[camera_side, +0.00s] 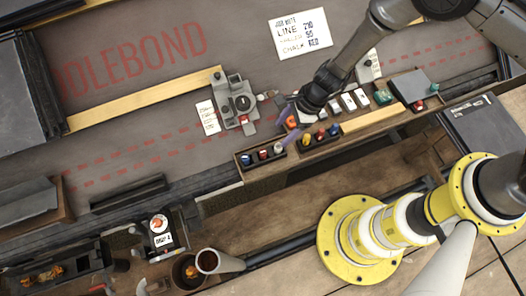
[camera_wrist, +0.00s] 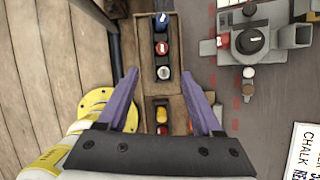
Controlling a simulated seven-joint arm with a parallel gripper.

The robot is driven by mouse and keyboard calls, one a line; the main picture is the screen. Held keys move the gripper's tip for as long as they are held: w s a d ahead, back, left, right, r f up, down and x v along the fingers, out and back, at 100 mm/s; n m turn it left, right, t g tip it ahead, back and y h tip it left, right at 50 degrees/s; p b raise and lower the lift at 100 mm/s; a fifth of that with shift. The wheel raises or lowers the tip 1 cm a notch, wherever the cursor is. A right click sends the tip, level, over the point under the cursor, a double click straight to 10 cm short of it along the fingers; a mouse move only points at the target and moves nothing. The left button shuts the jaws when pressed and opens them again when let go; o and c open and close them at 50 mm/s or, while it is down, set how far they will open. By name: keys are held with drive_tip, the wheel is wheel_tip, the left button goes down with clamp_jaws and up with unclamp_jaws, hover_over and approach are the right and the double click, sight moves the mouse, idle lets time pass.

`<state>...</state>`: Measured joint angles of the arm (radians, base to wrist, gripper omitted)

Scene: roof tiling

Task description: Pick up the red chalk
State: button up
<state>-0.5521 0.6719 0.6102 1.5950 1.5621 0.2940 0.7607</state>
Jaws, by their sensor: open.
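The wooden tray (camera_side: 240,172) holds two dark racks of small coloured containers. The left rack has a blue one, a red one (camera_side: 263,154) and a white one; in the wrist view the red one (camera_wrist: 162,47) sits between blue and white. The right rack also holds a red one (camera_side: 307,139), which shows in the wrist view (camera_wrist: 160,131) below a yellow one (camera_wrist: 161,114). I cannot tell which red piece is the chalk. My gripper (camera_side: 288,126) is above the tray, open and empty. Its purple fingers (camera_wrist: 160,76) straddle the tray near the white container (camera_wrist: 163,72).
A grey tool (camera_side: 236,100) stands on the roof sheet left of my gripper. A written card (camera_side: 300,33) lies at the back. White blocks (camera_side: 349,101) and a green piece (camera_side: 383,96) are to the right. A dark cup (camera_side: 207,261) stands at the front.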

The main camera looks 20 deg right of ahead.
hover_over(264, 152)
drive_tip(key=d, duration=0.3)
drive_tip(key=f, duration=0.6)
drive_tip(key=shift+s+a+f, duration=0.1)
drive_tip(key=shift+s+f, duration=0.2)
drive_tip(key=shift+x, duration=3)
drive_tip(key=shift+w+a+r, duration=0.1)
drive_tip(key=shift+w+a, duration=0.05)
drive_tip(key=shift+w, duration=0.05)
clamp_jaws()
